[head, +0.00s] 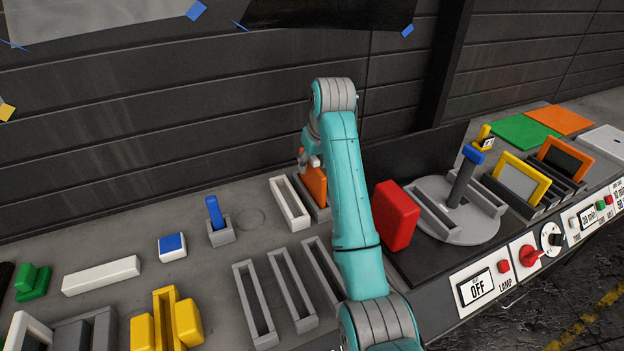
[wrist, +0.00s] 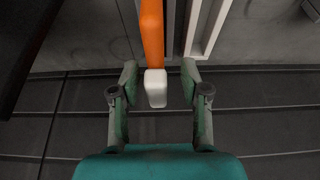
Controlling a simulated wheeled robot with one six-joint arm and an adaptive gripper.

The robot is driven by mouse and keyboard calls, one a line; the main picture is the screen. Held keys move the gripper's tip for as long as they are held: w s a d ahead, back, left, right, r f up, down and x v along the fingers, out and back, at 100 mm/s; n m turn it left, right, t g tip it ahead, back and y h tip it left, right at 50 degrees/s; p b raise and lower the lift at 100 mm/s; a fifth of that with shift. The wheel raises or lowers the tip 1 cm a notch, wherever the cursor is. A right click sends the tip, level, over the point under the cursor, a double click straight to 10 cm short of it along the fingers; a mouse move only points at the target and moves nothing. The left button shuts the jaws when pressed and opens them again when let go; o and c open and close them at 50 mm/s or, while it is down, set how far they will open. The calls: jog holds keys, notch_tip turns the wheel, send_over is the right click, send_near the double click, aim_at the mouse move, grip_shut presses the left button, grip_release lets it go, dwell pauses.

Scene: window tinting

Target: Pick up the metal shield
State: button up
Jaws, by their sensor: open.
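An orange panel (head: 316,184) stands upright in a grey slotted holder behind my arm; it may be the metal shield, but I cannot tell for sure. In the wrist view it shows edge-on as an orange strip (wrist: 152,35) with a white end piece (wrist: 156,88). My gripper (wrist: 158,75) is open, with one finger on each side of the white end piece and a visible gap to both. In the head view my gripper (head: 309,162) is small and partly hidden at the panel's top.
A white slotted frame (head: 290,203) stands just left of the panel. A red block (head: 397,215) and a round grey fixture (head: 470,225) stand to the right. Empty grey slotted holders (head: 292,290) lie in front. The dark wall (head: 200,130) rises close behind.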

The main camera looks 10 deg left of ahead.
aim_at(312, 173)
jog(key=x, duration=0.5)
jog(key=shift+s+d+f, duration=0.1)
jog(key=shift+d+f, duration=0.05)
jog(key=shift+d, duration=0.15)
grip_shut()
